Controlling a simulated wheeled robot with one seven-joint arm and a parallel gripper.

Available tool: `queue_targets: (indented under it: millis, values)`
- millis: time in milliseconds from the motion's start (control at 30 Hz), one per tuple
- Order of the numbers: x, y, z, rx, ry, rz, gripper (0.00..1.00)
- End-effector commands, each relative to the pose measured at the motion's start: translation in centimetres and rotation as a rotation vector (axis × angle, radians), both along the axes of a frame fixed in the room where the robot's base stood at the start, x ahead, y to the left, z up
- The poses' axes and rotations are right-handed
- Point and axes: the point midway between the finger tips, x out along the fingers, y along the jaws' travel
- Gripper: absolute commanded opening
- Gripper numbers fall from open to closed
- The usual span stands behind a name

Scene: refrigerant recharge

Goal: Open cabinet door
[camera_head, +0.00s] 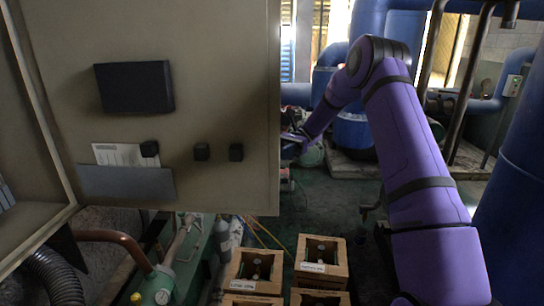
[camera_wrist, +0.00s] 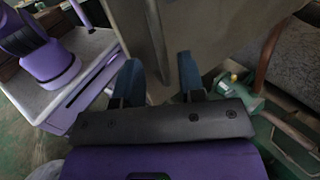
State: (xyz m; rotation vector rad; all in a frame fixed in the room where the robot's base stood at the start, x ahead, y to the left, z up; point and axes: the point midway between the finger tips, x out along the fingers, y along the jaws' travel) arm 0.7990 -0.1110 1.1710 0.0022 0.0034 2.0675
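The beige cabinet door (camera_head: 215,95) fills the left of the head view. It stands swung out from the cabinet (camera_head: 45,225), whose inside shows at the far left. A black box (camera_head: 135,88), a paper pocket (camera_head: 127,183) and small black blocks are on the door's visible face. My gripper (camera_head: 292,137) is at the door's right edge, partly hidden behind it. In the wrist view my gripper (camera_wrist: 160,80) has its two dark blue fingers apart, with the door's edge (camera_wrist: 157,40) between or just ahead of them. I cannot tell whether either finger touches the door.
Wooden crates (camera_head: 320,262) with gauges stand on the floor below, right of the door. Green equipment with a copper pipe (camera_head: 115,243) lies under the door. Large blue pipes (camera_head: 525,180) stand at the right. Dark green floor is open beyond the crates.

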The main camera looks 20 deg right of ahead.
Motion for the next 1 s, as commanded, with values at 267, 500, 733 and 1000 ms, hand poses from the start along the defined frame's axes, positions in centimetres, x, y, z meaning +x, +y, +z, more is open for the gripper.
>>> queue_targets:
  millis: [267,500,733,1000]
  values:
    - [2.0,-3.7,-0.1,0.004,0.000,-0.001,0.37]
    - [2.8,-5.2,-0.1,0.001,0.000,0.000,0.37]
    - [2.9,-5.4,0.0,0.000,0.000,0.000,0.37]
    - [2.9,-5.4,0.0,0.000,0.000,0.000,0.37]
